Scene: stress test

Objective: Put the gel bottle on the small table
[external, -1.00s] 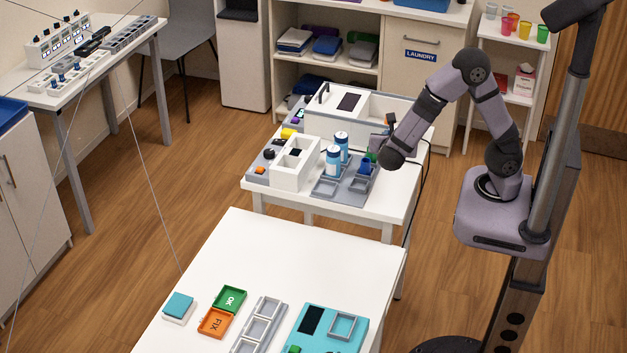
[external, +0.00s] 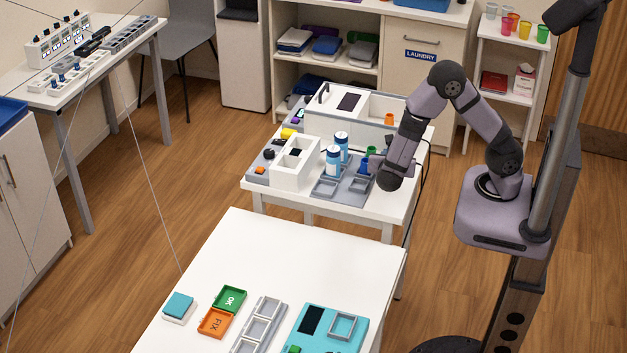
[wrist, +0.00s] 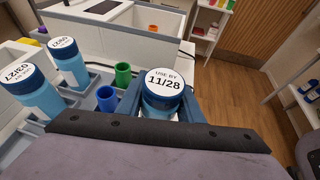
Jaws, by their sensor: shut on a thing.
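My gripper (wrist: 162,98) is shut on a blue bottle with a white cap top (wrist: 163,80) reading "USE BY 11/28". The bottle is upright between the two fingers, its lower part hidden. In the external view my gripper (external: 386,183) is at the right edge of the white middle table (external: 398,205), and the held bottle is hidden. Two similar blue bottles (wrist: 71,62) (wrist: 28,88) with dated caps stand to the left; they also show in the external view (external: 341,147) (external: 333,161). No label names gel. I cannot tell which table is the small one.
A green cup (wrist: 123,74) and a blue cup (wrist: 106,98) stand close left of the held bottle. A white box (external: 294,165) and a larger white bin unit (external: 335,120) are on the same table. The front table (external: 280,250) has a wide bare area.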

